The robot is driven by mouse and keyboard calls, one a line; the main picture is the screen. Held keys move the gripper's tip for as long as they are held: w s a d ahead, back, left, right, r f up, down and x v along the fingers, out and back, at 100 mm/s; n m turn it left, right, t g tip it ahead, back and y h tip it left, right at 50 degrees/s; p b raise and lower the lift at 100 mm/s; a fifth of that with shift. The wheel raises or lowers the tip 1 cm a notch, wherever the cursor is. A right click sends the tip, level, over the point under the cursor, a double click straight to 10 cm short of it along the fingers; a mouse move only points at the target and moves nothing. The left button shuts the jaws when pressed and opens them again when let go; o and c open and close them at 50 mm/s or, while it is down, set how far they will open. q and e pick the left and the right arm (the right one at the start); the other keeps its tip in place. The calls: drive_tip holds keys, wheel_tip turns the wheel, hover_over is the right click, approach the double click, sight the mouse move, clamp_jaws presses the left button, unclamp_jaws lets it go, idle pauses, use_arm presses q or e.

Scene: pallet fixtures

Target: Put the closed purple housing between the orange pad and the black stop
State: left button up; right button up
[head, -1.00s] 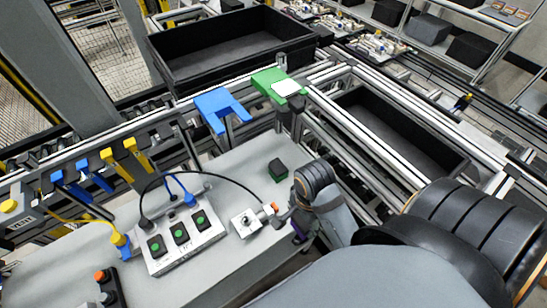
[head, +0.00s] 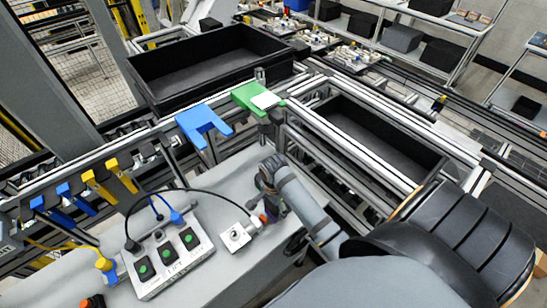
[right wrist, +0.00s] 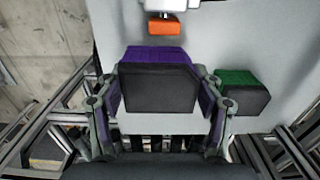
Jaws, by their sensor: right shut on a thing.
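The purple housing (right wrist: 155,56), with a dark block-like near face, sits between the fingers of my right gripper (right wrist: 160,104), which is shut on it. In the head view my right gripper (head: 275,203) is at the right edge of the grey table, and the housing is mostly hidden by the arm. The orange pad (right wrist: 164,28) is just beyond the housing in the right wrist view, apart from it; it also shows on a small white fixture in the head view (head: 262,218). I cannot make out the black stop. My left gripper is not in view.
A green-topped black block (right wrist: 242,95) stands close right of the gripper. A button box (head: 170,258) with cables stands left on the table (head: 225,180). Blue (head: 205,125) and green (head: 250,97) brackets line the rail behind. Black bins (head: 220,65) lie beyond.

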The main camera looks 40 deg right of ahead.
sight(273, 210)
drive_tip(key=f, duration=0.1)
drive_tip(key=f+p, duration=0.1)
drive_tip(key=f, duration=0.1)
drive_tip(key=shift+w+f+p, duration=0.1)
drive_tip(key=shift+w+p, duration=0.15)
drive_tip(key=shift+p, duration=0.05)
drive_tip(key=shift+f, duration=0.15)
drive_tip(key=shift+s, duration=0.1)
drive_tip(key=o, duration=1.3)
drive_tip(key=shift+f, duration=0.1)
drive_tip(key=shift+o, duration=0.2)
